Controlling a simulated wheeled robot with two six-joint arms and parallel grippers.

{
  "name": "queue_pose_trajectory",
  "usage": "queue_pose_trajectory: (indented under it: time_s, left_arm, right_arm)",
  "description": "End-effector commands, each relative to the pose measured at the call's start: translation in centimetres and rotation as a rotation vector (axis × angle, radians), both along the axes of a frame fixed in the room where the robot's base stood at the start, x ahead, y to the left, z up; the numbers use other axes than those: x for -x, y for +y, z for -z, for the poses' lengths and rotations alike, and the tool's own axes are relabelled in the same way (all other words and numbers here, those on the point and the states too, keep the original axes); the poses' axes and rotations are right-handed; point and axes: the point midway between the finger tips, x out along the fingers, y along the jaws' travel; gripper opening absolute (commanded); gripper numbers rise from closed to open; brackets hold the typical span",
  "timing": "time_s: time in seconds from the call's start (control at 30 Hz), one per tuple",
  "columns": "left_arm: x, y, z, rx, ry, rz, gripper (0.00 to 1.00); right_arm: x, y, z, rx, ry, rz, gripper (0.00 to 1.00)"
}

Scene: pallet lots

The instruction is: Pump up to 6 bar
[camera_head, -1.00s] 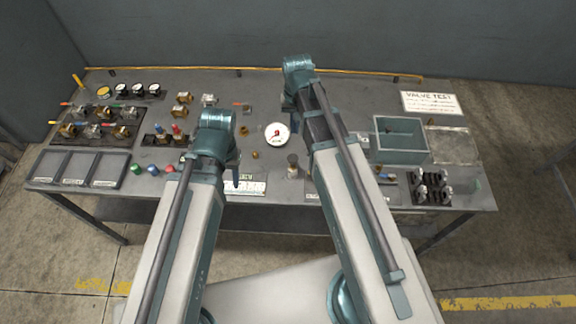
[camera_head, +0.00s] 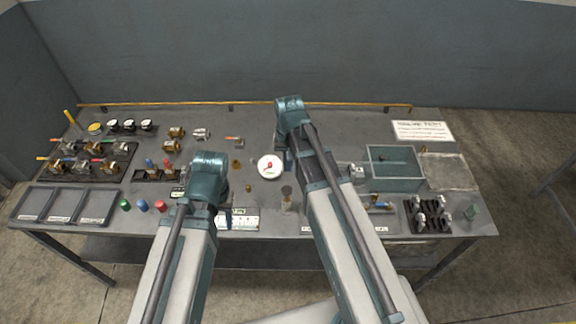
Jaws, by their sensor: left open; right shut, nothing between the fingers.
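A round white gauge (camera_head: 270,167) with a red mark at its middle faces up near the bench's centre; its reading is too small to tell. A small upright cylinder with a dark top (camera_head: 287,198) stands below it; I cannot tell if it is the pump. My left gripper (camera_head: 224,194) is open, mostly hidden under its wrist, left of the gauge and above the bench. My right gripper (camera_head: 287,160) is shut and empty, just right of the gauge, largely hidden by its own arm. I see neither gripper touching anything.
Valves on a dark tray (camera_head: 82,173) and three small gauges (camera_head: 130,126) are at left, above empty trays (camera_head: 65,205). A grey-green bin (camera_head: 394,183), a black rack (camera_head: 428,231) and a sign (camera_head: 421,132) are at right. A brass pipe (camera_head: 190,105) lines the back edge.

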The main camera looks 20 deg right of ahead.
Motion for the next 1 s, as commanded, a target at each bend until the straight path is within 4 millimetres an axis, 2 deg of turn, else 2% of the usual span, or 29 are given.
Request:
queue_pose_trajectory:
  time_s: [0.03, 0.6, 0.77, 1.0]
  left_arm:
    - [0.0, 0.0, 1.5, 0.0, -0.001, 0.0, 0.5]
    - [0.0, 0.0, 9.4, -0.002, 0.0, 0.015, 0.5]
    - [0.0, 0.0, 10.5, -0.002, 0.0, 0.014, 0.5]
    - [0.0, 0.0, 10.5, -0.002, 0.0, 0.013, 0.5]
  right_arm:
    - [0.0, 0.0, 1.5, 0.0, 0.0, 0.0, 0.0]
    - [-0.1, 0.1, 9.4, 0.0, 0.0, 0.0, 0.0]
    - [-0.1, 0.1, 10.5, 0.0, 0.0, 0.0, 0.0]
    - [-0.1, 0.1, 10.5, 0.0, 0.0, 0.0, 0.0]
